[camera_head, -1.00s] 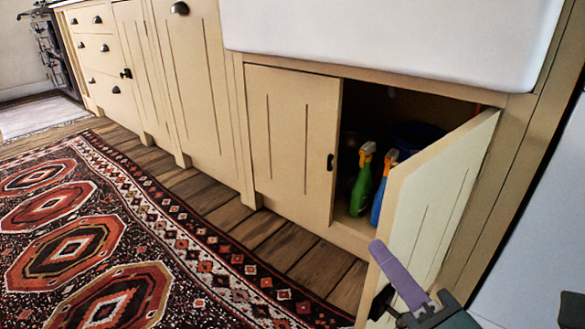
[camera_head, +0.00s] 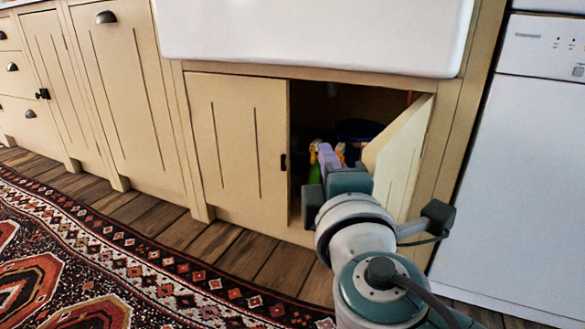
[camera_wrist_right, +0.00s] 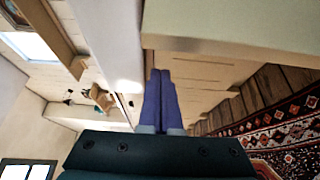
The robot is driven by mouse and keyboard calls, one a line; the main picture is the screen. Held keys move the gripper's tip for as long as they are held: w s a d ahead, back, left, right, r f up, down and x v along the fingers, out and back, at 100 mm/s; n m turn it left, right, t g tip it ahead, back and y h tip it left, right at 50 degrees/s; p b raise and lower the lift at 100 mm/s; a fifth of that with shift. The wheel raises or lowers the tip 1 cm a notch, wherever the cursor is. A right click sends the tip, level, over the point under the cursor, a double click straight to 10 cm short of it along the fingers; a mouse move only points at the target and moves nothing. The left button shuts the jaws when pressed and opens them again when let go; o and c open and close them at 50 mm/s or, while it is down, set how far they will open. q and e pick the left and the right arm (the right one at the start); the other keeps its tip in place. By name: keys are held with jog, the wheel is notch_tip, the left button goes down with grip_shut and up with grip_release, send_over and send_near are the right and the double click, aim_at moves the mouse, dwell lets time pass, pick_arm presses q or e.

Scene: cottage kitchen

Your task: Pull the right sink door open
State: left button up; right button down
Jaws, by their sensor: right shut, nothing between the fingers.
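The right sink door (camera_head: 404,155) is cream, stands swung out from the cabinet and leaves the right half of the opening uncovered. My right gripper (camera_head: 327,153) is in front of that opening, left of the door's free edge. Its purple fingers are shut together with nothing between them, which also shows in the right wrist view (camera_wrist_right: 161,88). My wrist and arm hide the lower part of the door. Its handle is not visible. The left sink door (camera_head: 238,145) is closed, with a dark handle at its right edge. My left gripper is not in view.
Spray bottles (camera_head: 314,174) stand inside the cabinet, partly behind my gripper, with a dark blue container (camera_head: 357,130) behind them. A white sink (camera_head: 310,35) overhangs the doors. A white appliance (camera_head: 500,170) stands at the right. A patterned rug (camera_head: 130,265) covers the floor at left.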

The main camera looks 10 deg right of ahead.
jog(key=s+d+p, duration=0.1)
jog(key=s+d, duration=0.2)
dwell(0.4)
